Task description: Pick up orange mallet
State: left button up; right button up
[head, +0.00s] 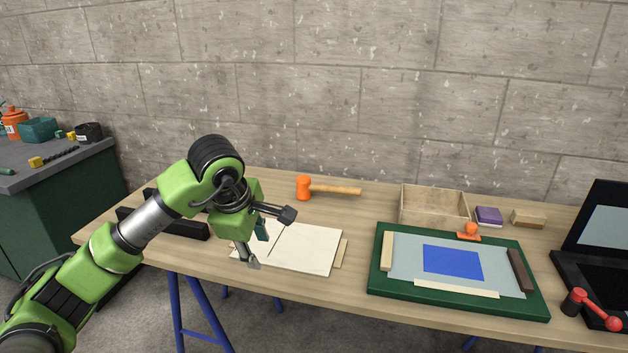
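The orange mallet (304,188) lies on the wooden table towards the back, with its orange head at the left and its light wooden handle pointing right. Nothing covers it. My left gripper (270,239) is in front of the mallet and to its left, above the left part of the white paper. Its fingers are spread apart and hold nothing. It does not touch the mallet. My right gripper is not in view.
White sheets (305,250) lie in front of the mallet. A wooden box (434,207), a purple block (489,215) and a green-framed board (458,303) are to the right. A black bar (185,227) lies at the left. A concrete wall stands behind.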

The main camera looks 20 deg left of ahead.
aim_at(304, 186)
jog(key=i, duration=1.4)
